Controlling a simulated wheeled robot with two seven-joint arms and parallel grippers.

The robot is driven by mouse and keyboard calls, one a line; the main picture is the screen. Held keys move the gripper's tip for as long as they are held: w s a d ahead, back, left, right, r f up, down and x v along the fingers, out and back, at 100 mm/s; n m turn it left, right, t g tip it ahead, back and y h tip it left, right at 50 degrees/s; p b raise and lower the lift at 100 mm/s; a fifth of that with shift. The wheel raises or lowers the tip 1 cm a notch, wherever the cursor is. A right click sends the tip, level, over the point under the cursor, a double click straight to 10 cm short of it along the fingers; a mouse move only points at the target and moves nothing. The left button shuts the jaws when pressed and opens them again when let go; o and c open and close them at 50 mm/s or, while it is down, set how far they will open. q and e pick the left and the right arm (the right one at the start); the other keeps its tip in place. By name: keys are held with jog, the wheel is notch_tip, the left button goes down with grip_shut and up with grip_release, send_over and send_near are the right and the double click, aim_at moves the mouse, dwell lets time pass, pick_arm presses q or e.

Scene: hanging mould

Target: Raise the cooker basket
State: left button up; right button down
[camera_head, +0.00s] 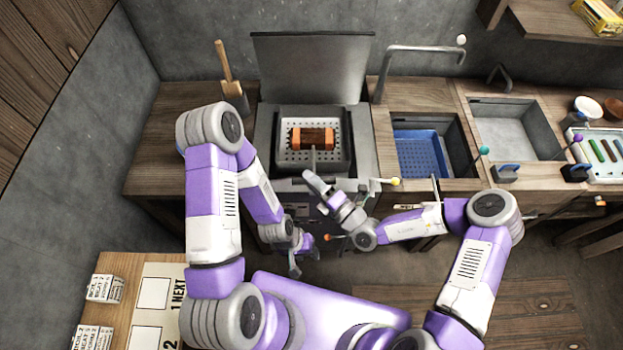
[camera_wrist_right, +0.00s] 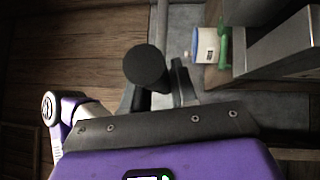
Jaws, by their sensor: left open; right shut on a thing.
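The cooker basket (camera_head: 284,157), a pale perforated tray, shows in the opening of the cooker (camera_head: 361,140). An orange-ended brown block lies in it. I cannot tell whether the basket rests on the bottom or hangs a little above it. Its handle (camera_head: 313,158) comes forward toward my right gripper (camera_head: 317,183). In the right wrist view, the dark round end of the handle (camera_wrist_right: 147,67) shows between the fingers, and the gripper is shut on it. My left gripper (camera_head: 304,256) is open and empty, low in front of the cooker.
The cooker's lid (camera_head: 312,66) stands open behind it. To the right are a blue perforated basket (camera_head: 420,154) in a basin, a sink (camera_head: 515,128) and a tap (camera_head: 420,49). A wooden-handled tool (camera_head: 226,68) stands at the left. Knobbed levers line the counter front.

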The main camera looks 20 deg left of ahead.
jog(key=shift+r, duration=0.35)
jog(key=c, duration=1)
grip_release()
jog(key=shift+f, duration=0.1)
jog(key=shift+s+d+f, duration=0.1)
jog(key=shift+s+d, duration=0.05)
jog(key=shift+d, duration=0.2)
jog(key=v, duration=0.6)
jog(key=shift+s+d, duration=0.25)
jog(key=shift+d, duration=0.1)
